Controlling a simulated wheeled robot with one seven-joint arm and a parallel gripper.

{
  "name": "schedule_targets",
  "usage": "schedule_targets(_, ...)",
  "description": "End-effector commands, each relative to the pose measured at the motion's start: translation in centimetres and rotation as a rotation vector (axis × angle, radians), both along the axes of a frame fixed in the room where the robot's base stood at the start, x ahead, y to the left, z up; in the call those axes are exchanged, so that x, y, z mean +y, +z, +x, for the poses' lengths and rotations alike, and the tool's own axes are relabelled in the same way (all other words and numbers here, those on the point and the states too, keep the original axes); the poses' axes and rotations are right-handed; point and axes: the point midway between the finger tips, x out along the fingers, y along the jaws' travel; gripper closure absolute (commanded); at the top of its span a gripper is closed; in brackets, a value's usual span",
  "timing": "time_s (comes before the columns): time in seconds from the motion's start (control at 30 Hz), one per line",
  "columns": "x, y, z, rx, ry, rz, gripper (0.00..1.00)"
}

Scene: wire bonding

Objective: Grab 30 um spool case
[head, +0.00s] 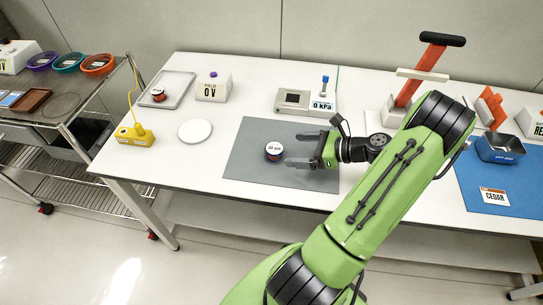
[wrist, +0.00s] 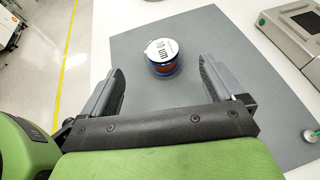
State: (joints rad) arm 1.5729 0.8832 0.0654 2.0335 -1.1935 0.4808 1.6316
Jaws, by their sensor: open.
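The spool case (head: 273,152) is a small round case with a white top label that seems to read "30 um". It stands upright on the grey mat (head: 245,168). In the wrist view the case (wrist: 163,58) shows a blue base and a copper-brown side, and its label is partly hard to read. My gripper (head: 297,149) is open and empty, low over the mat, to the right of the case. In the wrist view my gripper (wrist: 162,75) has its fingers spread wide, with the case centred just ahead of the fingertips and touching neither.
A second spool case (head: 158,94) lies on a metal tray (head: 178,84) at the back left. A white disc (head: 195,130) and a yellow box (head: 135,135) stand left of the mat. A gauge box (head: 292,100) stands behind the mat. The mat around the case is clear.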

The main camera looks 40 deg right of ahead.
Motion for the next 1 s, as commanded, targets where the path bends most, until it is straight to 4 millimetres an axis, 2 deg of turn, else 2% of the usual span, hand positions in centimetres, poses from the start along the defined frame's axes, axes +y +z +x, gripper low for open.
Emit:
schedule_targets(0.03, 0.6, -0.9, 1.1, 0.0, 0.005, 0.0, 0.06)
schedule_targets(0.13, 1.6, -1.8, 3.0, 0.0, 0.004, 0.0, 0.06)
schedule_targets(0.33, 2.5, -2.7, 5.1, 0.001, 0.003, -0.003, 0.06)
schedule_targets(0.53, 3.8, -4.2, 8.2, 0.002, 0.005, -0.003, 0.06)
schedule_targets(0.63, 4.1, -4.4, 8.9, 0.002, 0.002, -0.003, 0.06)
schedule_targets(0.8, 4.1, -4.2, 8.9, 0.002, 0.001, -0.003, 0.06)
schedule_targets(0.83, 4.1, -4.2, 8.9, 0.002, 0.001, -0.003, 0.07)
schedule_targets(1.0, 4.1, -4.2, 8.9, 0.002, 0.001, -0.003, 0.33)
